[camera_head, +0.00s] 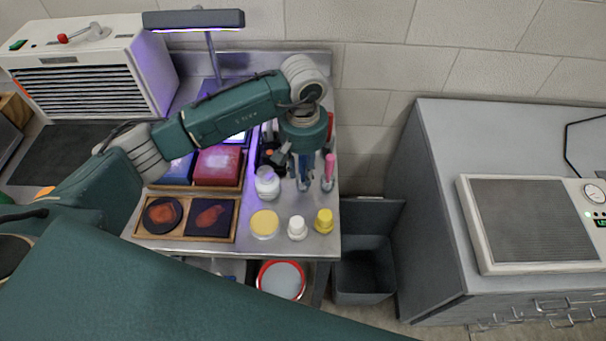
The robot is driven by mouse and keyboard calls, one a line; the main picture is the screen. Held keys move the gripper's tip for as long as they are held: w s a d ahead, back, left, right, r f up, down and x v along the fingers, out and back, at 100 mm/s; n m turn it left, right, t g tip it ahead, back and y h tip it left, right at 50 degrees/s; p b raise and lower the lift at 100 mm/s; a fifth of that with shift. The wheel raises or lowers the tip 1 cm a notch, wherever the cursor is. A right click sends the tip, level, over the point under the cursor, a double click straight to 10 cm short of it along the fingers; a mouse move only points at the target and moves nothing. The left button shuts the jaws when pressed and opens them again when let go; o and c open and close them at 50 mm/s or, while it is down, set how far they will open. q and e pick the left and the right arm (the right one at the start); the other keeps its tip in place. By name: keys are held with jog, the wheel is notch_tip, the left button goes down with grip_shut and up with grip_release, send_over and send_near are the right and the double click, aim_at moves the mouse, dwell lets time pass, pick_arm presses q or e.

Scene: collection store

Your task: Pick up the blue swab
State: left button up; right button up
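The blue swab (304,171) stands upright in a small holder on the steel table, directly below my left gripper. My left gripper (303,157) points down over it from the end of the teal arm. The gripper body hides the swab's top, and the fingertips are too small and overlapped to tell whether they touch it or how far apart they are. A pink swab (329,167) stands upright in a similar holder just to the right. My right gripper is not in view.
A white bottle (267,185) stands left of the blue swab. In front are a yellow-lidded jar (265,224), a white-capped bottle (297,228) and a yellow-capped bottle (324,221). A wooden tray (187,231) lies at the left. A grey bin (364,270) stands right of the table.

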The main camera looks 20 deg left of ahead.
pick_arm(q)
grip_shut()
jog(key=shift+r, duration=0.1)
jog(key=shift+r, duration=0.1)
